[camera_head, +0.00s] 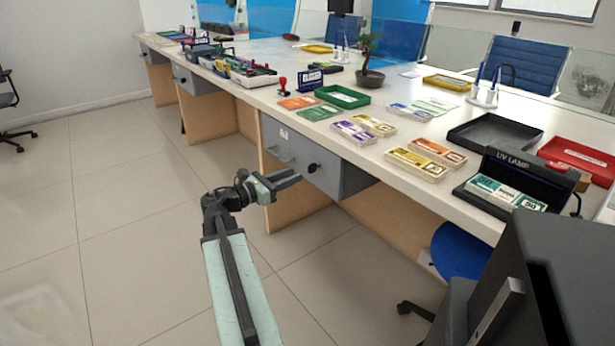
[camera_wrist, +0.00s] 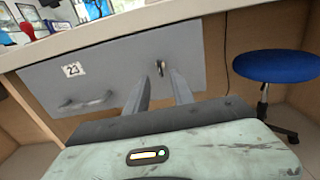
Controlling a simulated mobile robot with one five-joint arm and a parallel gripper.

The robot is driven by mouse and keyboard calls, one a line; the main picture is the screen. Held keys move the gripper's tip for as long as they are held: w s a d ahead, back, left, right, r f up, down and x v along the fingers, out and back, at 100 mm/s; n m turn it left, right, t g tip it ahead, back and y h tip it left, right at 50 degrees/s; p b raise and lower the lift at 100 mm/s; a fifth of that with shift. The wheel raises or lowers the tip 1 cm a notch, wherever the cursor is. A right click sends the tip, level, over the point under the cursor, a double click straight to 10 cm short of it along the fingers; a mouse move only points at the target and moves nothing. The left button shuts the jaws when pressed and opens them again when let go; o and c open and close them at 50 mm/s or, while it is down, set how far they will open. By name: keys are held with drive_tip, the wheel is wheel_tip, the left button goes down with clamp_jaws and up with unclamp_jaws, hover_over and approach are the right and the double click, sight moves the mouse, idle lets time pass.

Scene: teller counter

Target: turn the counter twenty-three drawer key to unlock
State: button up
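The grey drawer (camera_head: 330,172) under the counter bears a white label reading 23 in the wrist view (camera_wrist: 72,69). Its dark key (camera_wrist: 160,67) sits in the lock at the right part of the drawer front; in the head view it shows as a small dark spot (camera_head: 313,168). My gripper (camera_head: 299,174) is in front of the drawer, near the key. In the wrist view my gripper (camera_wrist: 160,79) is open, with one finger on each side of the key. I cannot tell whether the fingertips touch the drawer face or how deep the key lies between them.
The drawer's bar handle (camera_wrist: 86,103) is left of the key. The counter (camera_head: 385,150) above holds trays, banknote bundles and a UV lamp box (camera_head: 530,172). A blue stool (camera_wrist: 278,66) stands to the right under the counter. The tiled floor (camera_head: 130,210) at left is clear.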

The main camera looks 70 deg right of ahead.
sight(313, 168)
drive_tip(key=x, duration=0.7)
clamp_jaws()
